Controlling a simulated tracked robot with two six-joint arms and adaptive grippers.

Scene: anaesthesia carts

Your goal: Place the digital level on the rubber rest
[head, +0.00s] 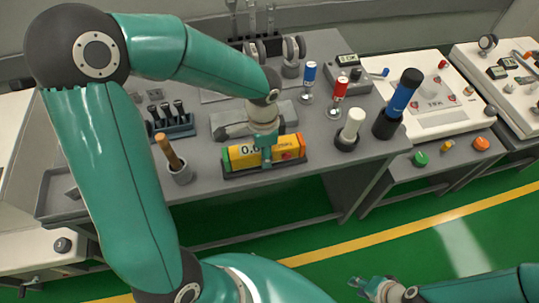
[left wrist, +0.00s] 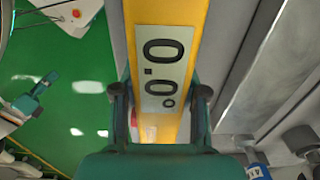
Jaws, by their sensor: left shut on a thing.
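The yellow digital level (head: 242,154), with green and orange ends and a white 0.0° display, lies lengthwise over the dark rubber rest (head: 238,174) at the front of the grey bench. Its lower edge is at the rest; I cannot tell whether it touches. My left gripper (head: 266,152) comes from above and is shut across the level's middle. In the left wrist view, the level (left wrist: 163,40) runs between the two fingers (left wrist: 161,92). My right gripper (head: 368,286) is low at the bottom, away from the bench, over the green floor; its fingers are too small to judge.
A grey cup with a wooden-handled tool (head: 180,174) stands left of the rest. A white-topped cylinder (head: 350,128) and a blue-black handle (head: 400,105) stand to the right. A holder of dark tools (head: 172,125) stands behind left. The bench's front edge is close.

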